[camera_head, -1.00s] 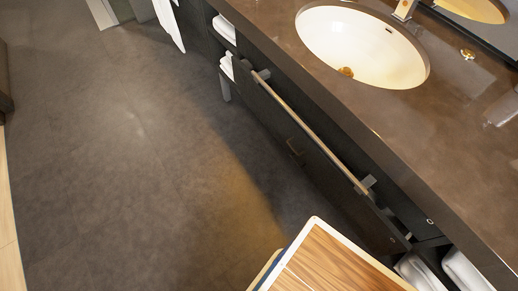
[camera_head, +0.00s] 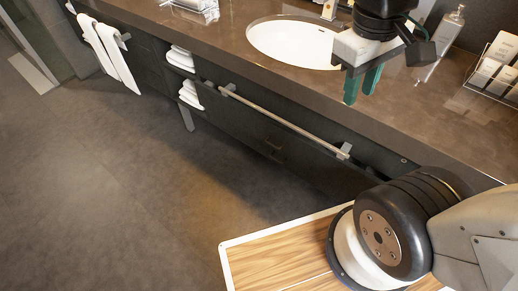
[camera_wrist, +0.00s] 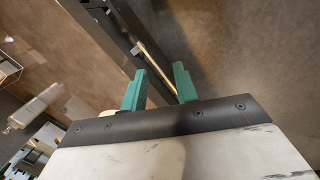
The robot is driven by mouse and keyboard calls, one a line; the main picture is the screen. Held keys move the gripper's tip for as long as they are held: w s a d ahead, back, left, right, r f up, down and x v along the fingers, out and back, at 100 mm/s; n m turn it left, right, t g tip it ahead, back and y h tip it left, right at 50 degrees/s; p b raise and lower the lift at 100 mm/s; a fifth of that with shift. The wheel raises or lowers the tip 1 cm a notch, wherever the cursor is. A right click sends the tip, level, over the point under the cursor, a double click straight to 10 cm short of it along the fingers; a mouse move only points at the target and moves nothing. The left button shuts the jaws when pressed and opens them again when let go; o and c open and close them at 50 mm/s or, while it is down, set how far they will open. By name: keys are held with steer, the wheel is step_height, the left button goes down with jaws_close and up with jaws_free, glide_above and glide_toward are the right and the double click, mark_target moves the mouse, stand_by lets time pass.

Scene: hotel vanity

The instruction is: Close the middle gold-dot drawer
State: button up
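A dark drawer front (camera_head: 235,118) stands out from the vanity under the sink, with a dark gap behind its top edge. A long pale metal bar (camera_head: 290,125) runs along its top, held by brackets near both ends. A small dark handle (camera_head: 271,152) shows lower on the front. I cannot make out a gold dot on it. My gripper (camera_head: 362,85) points down above the counter edge by the sink, apart from the drawer. In the wrist view, the green fingers of my gripper (camera_wrist: 160,78) are spread and empty. The bar (camera_wrist: 155,58) shows beyond them.
The brown counter (camera_head: 430,125) overhangs the drawer and holds the white sink (camera_head: 285,42), a soap bottle (camera_head: 448,32) and a wire basket (camera_head: 492,80). Folded towels (camera_head: 189,95) sit on open shelves left of the drawer. Floor (camera_head: 130,190) before the vanity is clear.

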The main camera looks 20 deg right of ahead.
steer(key=w+a+f+n+h, duration=0.3)
steer(key=w+f+n+h, duration=0.8)
steer(key=w+f+n, duration=0.95)
steer(key=w+a+f+n+t, duration=0.1)
steer(key=a+f+n+t, duration=0.2)
steer(key=f+n, duration=0.5)
steer(key=w+a+f+n+t, duration=0.1)
steer(key=a+f+n+t, duration=0.3)
steer(key=f, duration=0.7)
steer(key=w+a+f+n+t, duration=0.1)
steer(key=f+n+t, duration=0.1)
steer(key=f+n, duration=0.65)
steer(key=x, duration=0.7)
steer(key=shift+f, duration=0.4)
steer(key=shift+s, duration=0.1)
jaws_close()
